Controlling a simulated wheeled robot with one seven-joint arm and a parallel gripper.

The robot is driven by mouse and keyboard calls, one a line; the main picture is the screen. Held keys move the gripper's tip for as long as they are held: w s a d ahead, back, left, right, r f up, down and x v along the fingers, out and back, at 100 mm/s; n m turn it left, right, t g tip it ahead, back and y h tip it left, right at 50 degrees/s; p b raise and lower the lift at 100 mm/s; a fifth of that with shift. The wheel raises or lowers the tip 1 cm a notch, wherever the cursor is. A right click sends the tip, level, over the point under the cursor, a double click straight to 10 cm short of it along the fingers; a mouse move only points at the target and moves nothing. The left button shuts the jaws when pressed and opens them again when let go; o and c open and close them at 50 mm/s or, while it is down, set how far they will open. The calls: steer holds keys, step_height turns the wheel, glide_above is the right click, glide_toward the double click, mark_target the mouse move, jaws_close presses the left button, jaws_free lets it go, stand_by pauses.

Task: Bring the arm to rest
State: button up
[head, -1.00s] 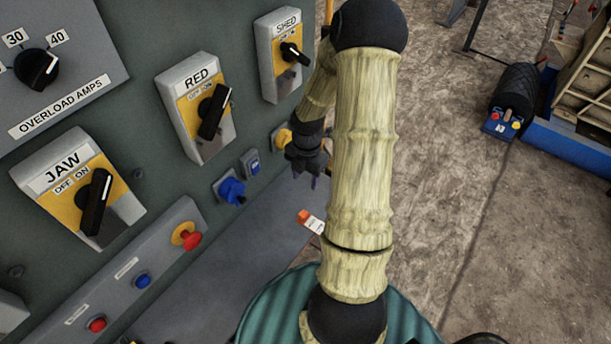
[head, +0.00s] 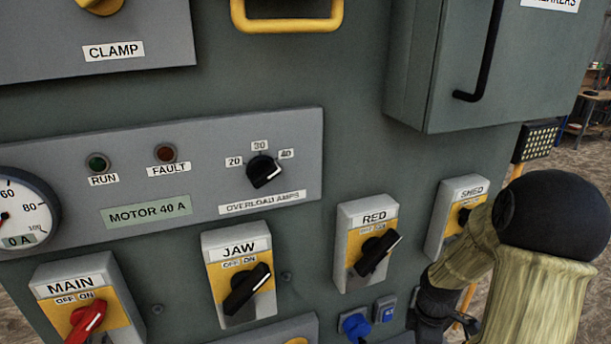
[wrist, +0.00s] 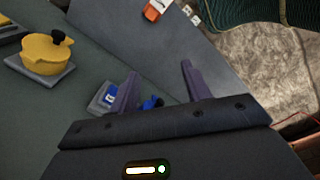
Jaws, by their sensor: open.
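My gripper (wrist: 158,90) shows in the wrist view with its two dark fingers apart and nothing between them. It is close to the grey-green control panel (head: 330,150). A blue socket or plug (wrist: 152,103) shows partly behind the left finger; whether they touch I cannot tell. In the head view my arm is bent at the lower right, in front of the panel, partly covering the SHED switch (head: 462,210). The fingers cannot be made out there.
The panel carries the MAIN (head: 85,318), JAW (head: 243,285) and RED (head: 370,250) switches and an overload dial (head: 264,171). A cabinet with a black handle (head: 480,50) juts out above my arm. A yellow knob (wrist: 42,52) sits left of my gripper.

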steer(key=s+a+r+m+t, duration=0.2)
steer(key=s+a+r+m, duration=0.5)
steer(key=m, duration=0.7)
steer(key=a+r, duration=0.2)
steer(key=a, duration=0.2)
steer(key=shift+m, duration=0.4)
steer(key=shift+d, duration=0.1)
